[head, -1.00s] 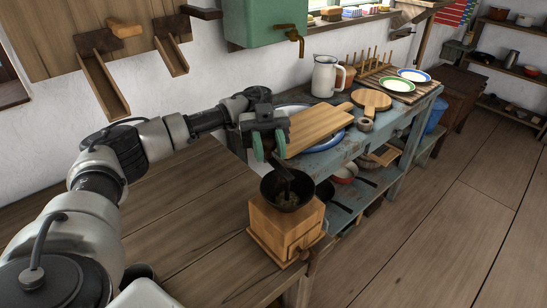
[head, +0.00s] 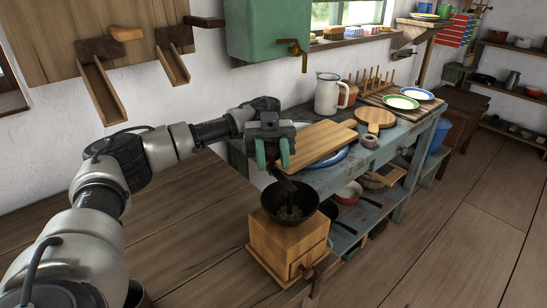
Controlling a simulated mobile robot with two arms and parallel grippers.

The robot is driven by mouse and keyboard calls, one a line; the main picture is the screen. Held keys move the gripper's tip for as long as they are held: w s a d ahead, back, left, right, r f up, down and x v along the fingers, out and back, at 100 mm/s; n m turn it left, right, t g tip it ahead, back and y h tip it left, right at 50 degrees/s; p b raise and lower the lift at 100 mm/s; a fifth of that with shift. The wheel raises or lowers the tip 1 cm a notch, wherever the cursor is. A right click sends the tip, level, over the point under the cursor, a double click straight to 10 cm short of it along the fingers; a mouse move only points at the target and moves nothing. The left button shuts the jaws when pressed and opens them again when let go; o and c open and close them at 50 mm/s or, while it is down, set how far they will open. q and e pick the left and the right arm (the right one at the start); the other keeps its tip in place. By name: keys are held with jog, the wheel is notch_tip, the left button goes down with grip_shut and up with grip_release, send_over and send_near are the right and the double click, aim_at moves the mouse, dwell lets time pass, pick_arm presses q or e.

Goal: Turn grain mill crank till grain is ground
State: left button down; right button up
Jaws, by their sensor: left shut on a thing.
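The wooden grain mill (head: 283,250) stands upright near the right edge of the brown table. Its dark round hopper (head: 309,212) sits on top, with a little brownish matter inside that is too small to identify. A dark crank arm (head: 284,184) rises from the hopper's middle and slants up and left to my left gripper. My left gripper (head: 272,155) is above and behind the hopper, its green-padded fingers pointing down and shut on the crank's upper end. The fingers and shadow partly hide the crank's grip. My right gripper is out of view.
The blue-grey bench (head: 362,173) close behind the mill holds a cutting board (head: 318,145), a white jug (head: 328,95) and plates (head: 401,102). The brown table (head: 190,225) is mostly clear left of the mill. Open floor (head: 450,240) lies to the right.

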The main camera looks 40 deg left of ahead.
aim_at(277, 174)
pick_arm(q)
jog(key=c, duration=0.9)
grip_release()
jog(key=shift+o, duration=0.2)
jog(key=shift+r, duration=0.3)
jog(key=r, duration=0.2)
jog(key=d+r+p, duration=0.1)
jog(key=r, duration=0.1)
jog(key=d+r, duration=0.6)
jog(key=d, duration=0.4)
jog(key=shift+w+d+r+p, duration=0.2)
jog(key=shift+d+p, duration=0.1)
jog(key=shift+d, duration=0.1)
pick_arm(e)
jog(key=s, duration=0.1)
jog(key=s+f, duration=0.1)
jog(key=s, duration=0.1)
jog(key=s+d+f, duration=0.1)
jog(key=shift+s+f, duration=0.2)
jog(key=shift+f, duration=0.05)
